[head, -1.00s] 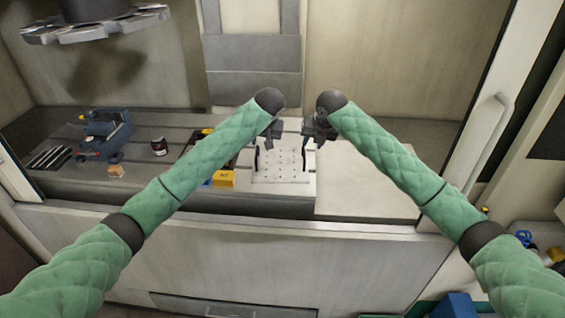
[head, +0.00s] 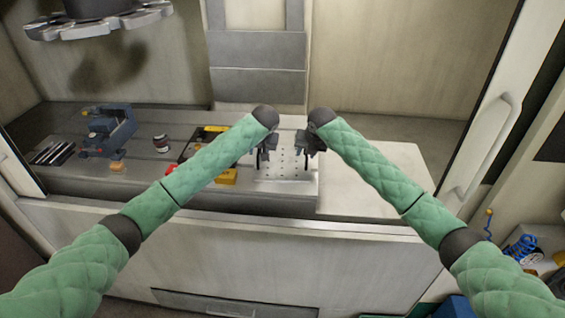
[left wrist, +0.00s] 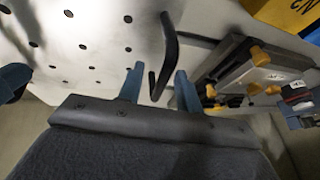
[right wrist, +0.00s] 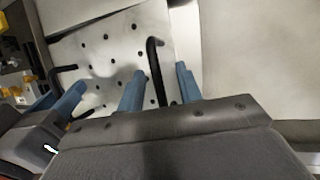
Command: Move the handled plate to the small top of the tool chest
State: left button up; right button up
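The handled plate (head: 287,172) is a white plate with a grid of holes and a black bar handle on each side. It lies on the grey machine bed in the head view. My left gripper (head: 264,153) is at its left handle, and my right gripper (head: 311,148) is at its right handle. In the left wrist view, the open fingers (left wrist: 158,88) stand either side of the handle (left wrist: 169,52). In the right wrist view, the open fingers (right wrist: 160,88) also straddle a handle (right wrist: 154,58). I cannot make out the tool chest's small top.
A blue vise (head: 108,132), a small dark jar (head: 161,144) and a yellow block (head: 227,176) are left of the plate. A bare pale surface (head: 375,190) lies right of it. The machine's front wall (head: 235,250) stands below my arms. A coiled blue hose (head: 522,246) is at lower right.

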pick_arm(q)
jog(key=shift+s+a, duration=0.1)
jog(key=shift+c, duration=0.2)
pick_arm(e)
jog(key=shift+r, duration=0.1)
jog(key=shift+c, duration=0.2)
pick_arm(q)
grip_shut()
pick_arm(e)
grip_shut()
dwell(0.4)
